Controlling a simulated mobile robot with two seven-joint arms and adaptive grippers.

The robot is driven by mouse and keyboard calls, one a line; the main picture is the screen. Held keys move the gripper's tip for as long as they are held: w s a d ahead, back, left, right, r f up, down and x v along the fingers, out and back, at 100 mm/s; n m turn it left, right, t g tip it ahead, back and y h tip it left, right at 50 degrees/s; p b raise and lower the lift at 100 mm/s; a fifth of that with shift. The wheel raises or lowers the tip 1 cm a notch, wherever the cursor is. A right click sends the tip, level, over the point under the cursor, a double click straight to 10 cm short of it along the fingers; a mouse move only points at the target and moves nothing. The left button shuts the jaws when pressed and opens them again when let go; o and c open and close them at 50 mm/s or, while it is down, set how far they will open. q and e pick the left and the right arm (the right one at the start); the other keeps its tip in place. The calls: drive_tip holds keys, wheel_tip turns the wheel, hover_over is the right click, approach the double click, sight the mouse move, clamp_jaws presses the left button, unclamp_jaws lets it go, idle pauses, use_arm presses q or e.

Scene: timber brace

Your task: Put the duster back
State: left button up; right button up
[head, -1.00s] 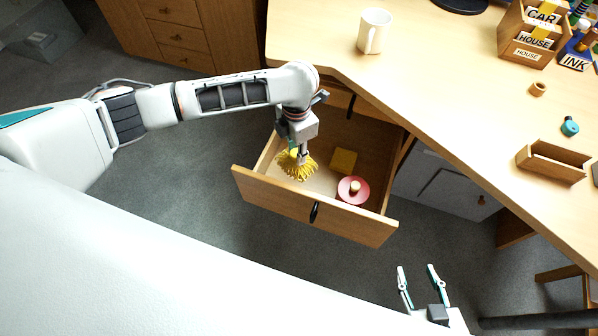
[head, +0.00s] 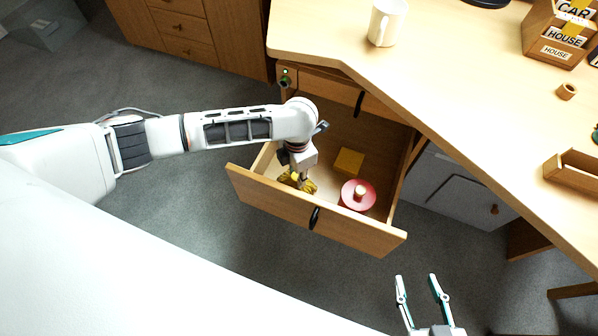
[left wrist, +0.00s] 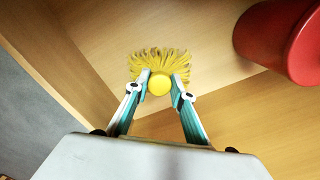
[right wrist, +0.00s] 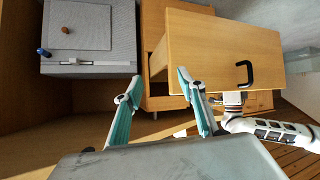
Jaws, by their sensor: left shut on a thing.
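The duster, a yellow fringed head with a round yellow knob, shows in the left wrist view (left wrist: 160,68) between my left fingertips (left wrist: 160,90). In the head view the duster (head: 308,186) is low inside the open drawer (head: 290,207), at its left side, partly hidden by my left gripper (head: 298,178). My left gripper is shut on the duster. I cannot tell whether the fringe touches the drawer floor. My right gripper (head: 422,292) is open and empty, in front of the drawer's right side; its fingers show apart in the right wrist view (right wrist: 192,92).
The desk (head: 450,90) above carries a white mug (head: 386,22), a wooden ring (head: 567,91) and a letter box (head: 560,35). A grey cabinet (head: 455,185) stands right of the drawer.

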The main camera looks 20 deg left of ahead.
use_arm(q)
drive_tip(key=shift+w+r, duration=0.1)
drive_tip(key=shift+r, duration=0.05)
drive_tip(key=shift+f, duration=0.2)
drive_tip(key=o, duration=1.1)
use_arm(e)
drive_tip(key=shift+s, duration=0.1)
drive_tip(key=shift+f, duration=0.1)
use_arm(q)
drive_tip(key=r+p, duration=0.1)
drive_tip(key=r, duration=0.3)
drive_tip(key=shift+w+r, duration=0.2)
drive_tip(key=r+p, duration=0.1)
drive_tip(key=r, duration=0.1)
drive_tip(key=r+p, duration=0.1)
drive_tip(key=r, duration=0.2)
drive_tip(key=r+p, duration=0.1)
drive_tip(key=r, duration=0.2)
drive_tip(key=shift+s, duration=0.3)
use_arm(e)
drive_tip(key=shift+s+d+f+h, duration=0.1)
drive_tip(key=shift+s+d+h, duration=0.15)
drive_tip(key=shift+d, duration=0.3)
drive_tip(key=shift+s+d+f+h, duration=0.15)
drive_tip(key=shift+s+d, duration=0.1)
drive_tip(key=shift+d, duration=0.25)
